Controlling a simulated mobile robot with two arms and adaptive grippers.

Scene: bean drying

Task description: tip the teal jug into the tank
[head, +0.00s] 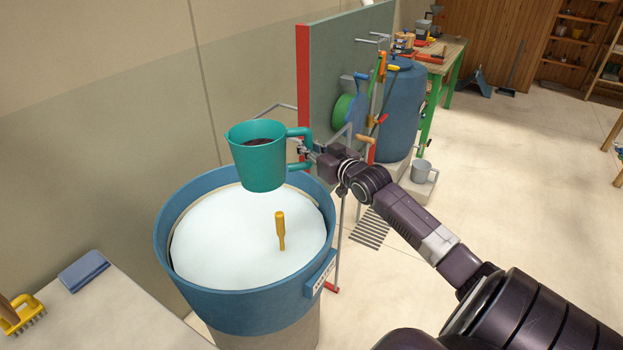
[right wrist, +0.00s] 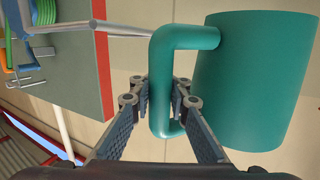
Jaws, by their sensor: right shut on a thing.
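The teal jug (head: 260,165) is held upright above the far part of the blue tank (head: 175,235), with dark contents visible inside its mouth. My right gripper (head: 306,153) is shut on the jug's handle. In the right wrist view, the fingers (right wrist: 158,95) close around the handle, and the teal jug (right wrist: 250,80) fills the right side. The tank's opening is filled by a white surface (head: 220,245) with an orange-yellow handle (head: 280,230) standing up from it. My left gripper is not in view.
A green-grey panel (head: 335,75) with a red edge and hung tools stands behind the jug. A blue barrel (head: 403,105) and a grey jug (head: 421,171) are to the right. A pale table (head: 120,315) with a blue cloth (head: 83,270) and a yellow brush (head: 22,315) is at lower left.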

